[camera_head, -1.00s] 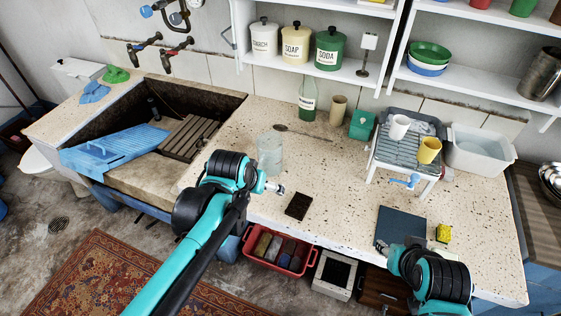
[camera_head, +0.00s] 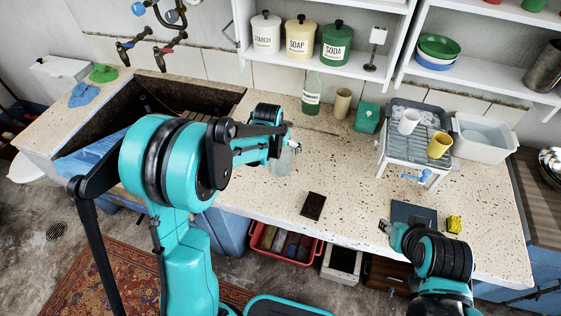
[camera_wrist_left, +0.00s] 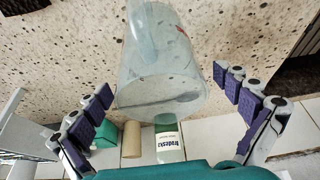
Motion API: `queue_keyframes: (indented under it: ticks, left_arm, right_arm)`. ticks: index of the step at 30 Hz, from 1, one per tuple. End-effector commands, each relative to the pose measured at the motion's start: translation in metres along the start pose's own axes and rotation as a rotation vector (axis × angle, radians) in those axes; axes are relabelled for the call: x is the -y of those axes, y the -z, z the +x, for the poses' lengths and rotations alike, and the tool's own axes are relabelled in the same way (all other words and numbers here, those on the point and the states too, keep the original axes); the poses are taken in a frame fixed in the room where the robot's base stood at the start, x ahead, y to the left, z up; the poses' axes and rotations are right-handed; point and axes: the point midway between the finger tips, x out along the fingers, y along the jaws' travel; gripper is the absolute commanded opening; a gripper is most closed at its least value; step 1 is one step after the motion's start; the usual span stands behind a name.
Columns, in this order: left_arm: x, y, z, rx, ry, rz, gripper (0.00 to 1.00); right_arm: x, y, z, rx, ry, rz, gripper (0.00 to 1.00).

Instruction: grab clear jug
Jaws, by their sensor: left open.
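The clear jug (camera_head: 284,163) stands on the speckled stone counter (camera_head: 262,205), right of the sink. In the head view my left gripper (camera_head: 297,148) is over and beside it, and the arm covers part of the jug. In the left wrist view the jug (camera_wrist_left: 160,60) is between the open fingers of my left gripper (camera_wrist_left: 164,86), with visible gaps on both sides. My right gripper (camera_head: 388,229) is low over the counter by a dark blue mat (camera_head: 414,213); I cannot tell whether it is open.
A green bottle (camera_head: 311,95) and a tan cup (camera_head: 342,103) stand behind the jug. A rack (camera_head: 401,148) with a white cup and a yellow cup is to the right. A dark brown block (camera_head: 313,206) lies in front. Counter between jug and rack is mostly clear.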

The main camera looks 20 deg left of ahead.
Motion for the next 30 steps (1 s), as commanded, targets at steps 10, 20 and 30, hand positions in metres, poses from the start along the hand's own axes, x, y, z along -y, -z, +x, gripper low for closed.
queue_keyframes:
  ticks: [10,20,30]
  left_arm:
    - [-0.001,0.001,0.028,0.000,0.000,0.000,1.00]
    - [-0.001,0.001,0.027,0.000,0.000,0.000,0.45]
    - [-0.001,0.001,0.025,0.000,0.000,0.001,0.45]
  right_arm:
    - [0.000,-0.006,0.009,0.000,0.000,0.000,0.40]
    - [0.000,-0.006,0.009,0.000,0.000,0.000,0.40]
    - [0.000,-0.006,0.008,0.000,0.000,0.000,0.40]
